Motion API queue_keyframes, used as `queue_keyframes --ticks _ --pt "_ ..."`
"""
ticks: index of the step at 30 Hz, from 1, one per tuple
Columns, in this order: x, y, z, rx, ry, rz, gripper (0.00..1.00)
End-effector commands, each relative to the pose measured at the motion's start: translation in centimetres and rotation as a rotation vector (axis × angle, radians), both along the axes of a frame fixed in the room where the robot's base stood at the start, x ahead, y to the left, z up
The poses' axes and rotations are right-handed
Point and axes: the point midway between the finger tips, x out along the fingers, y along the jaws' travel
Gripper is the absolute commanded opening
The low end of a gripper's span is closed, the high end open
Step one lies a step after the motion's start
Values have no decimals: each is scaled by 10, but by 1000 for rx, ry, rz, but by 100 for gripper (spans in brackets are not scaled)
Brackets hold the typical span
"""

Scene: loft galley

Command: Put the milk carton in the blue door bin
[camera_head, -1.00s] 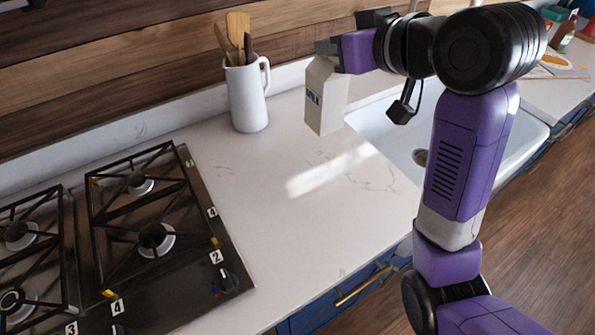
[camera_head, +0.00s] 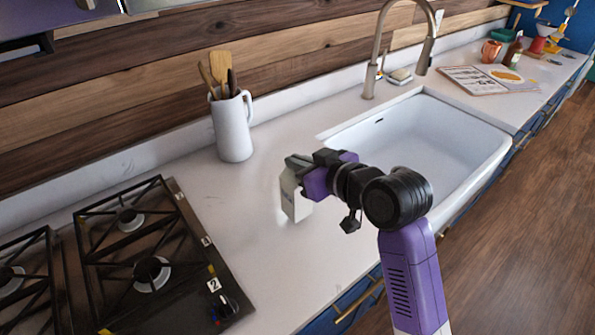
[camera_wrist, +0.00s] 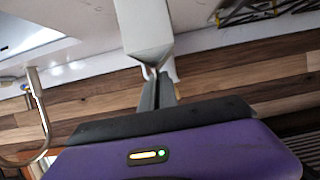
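The milk carton (camera_head: 294,200) is a white carton, upright or nearly so, at the left side of the sink in the head view. My gripper (camera_head: 296,164) is shut on its top from the right. I cannot tell whether its base touches the counter. In the wrist view the carton (camera_wrist: 146,32) extends up from between the fingers of my gripper (camera_wrist: 157,80). The blue door bin is not in view.
A white jug (camera_head: 233,128) with wooden utensils stands behind the carton. A gas hob (camera_head: 150,250) lies to the left, a white sink (camera_head: 430,140) with a tall faucet (camera_head: 378,50) to the right. An open book (camera_head: 490,80) and bottle (camera_head: 513,48) stand beyond. Bare counter (camera_head: 240,210) lies between hob and carton.

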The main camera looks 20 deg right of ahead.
Motion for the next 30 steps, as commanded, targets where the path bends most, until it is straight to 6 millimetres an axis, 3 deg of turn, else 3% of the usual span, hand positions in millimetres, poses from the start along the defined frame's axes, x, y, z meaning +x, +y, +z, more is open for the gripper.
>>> queue_keyframes --ticks 6,19,22,30 --pt "0 0 -26 0 0 1 0" --pt "0 0 -32 0 -2 0 0" --pt "0 0 -32 0 1 1 23" --pt "0 0 -32 0 1 1 25"
